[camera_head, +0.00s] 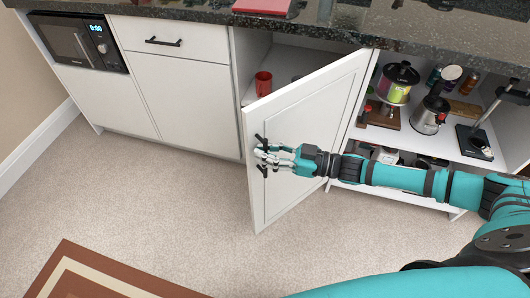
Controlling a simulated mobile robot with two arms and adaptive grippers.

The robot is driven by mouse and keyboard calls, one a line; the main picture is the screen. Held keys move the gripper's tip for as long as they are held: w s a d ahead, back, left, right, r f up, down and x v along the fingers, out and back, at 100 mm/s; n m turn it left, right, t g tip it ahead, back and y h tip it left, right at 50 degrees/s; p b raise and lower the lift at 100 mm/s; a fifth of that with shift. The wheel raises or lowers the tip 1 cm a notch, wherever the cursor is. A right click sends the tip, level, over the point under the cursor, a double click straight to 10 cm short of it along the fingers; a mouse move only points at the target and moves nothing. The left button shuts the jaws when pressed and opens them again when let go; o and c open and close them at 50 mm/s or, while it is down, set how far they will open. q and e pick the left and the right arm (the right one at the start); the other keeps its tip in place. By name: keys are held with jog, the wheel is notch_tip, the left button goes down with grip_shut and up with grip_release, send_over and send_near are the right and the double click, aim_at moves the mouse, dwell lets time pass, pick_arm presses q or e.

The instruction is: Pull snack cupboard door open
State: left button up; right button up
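The white cupboard door (310,114) stands partly open, swung out from the cabinet front with its hinge side at the right. Its black handle (264,171) is near the free left edge. My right gripper (268,156) is at this handle, with its fingers closed around it; the handle's middle is hidden by the fingers. Behind the door the cupboard inside (284,58) shows, with a red cup (263,84) on a shelf. The lower part of the inside is hidden by the door. My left gripper is not in view.
Open shelves at the right hold a green pot (397,84), a silver kettle (430,115) and several small items. A white drawer (168,39) and a microwave (78,42) are at the left. Carpet (170,200) in front is clear; a brown rug (95,275) lies lower left.

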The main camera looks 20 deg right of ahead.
jog(key=shift+o, duration=0.5)
jog(key=shift+s, duration=0.1)
jog(key=shift+f, duration=0.1)
jog(key=v, duration=1.2)
jog(key=shift+c, duration=0.3)
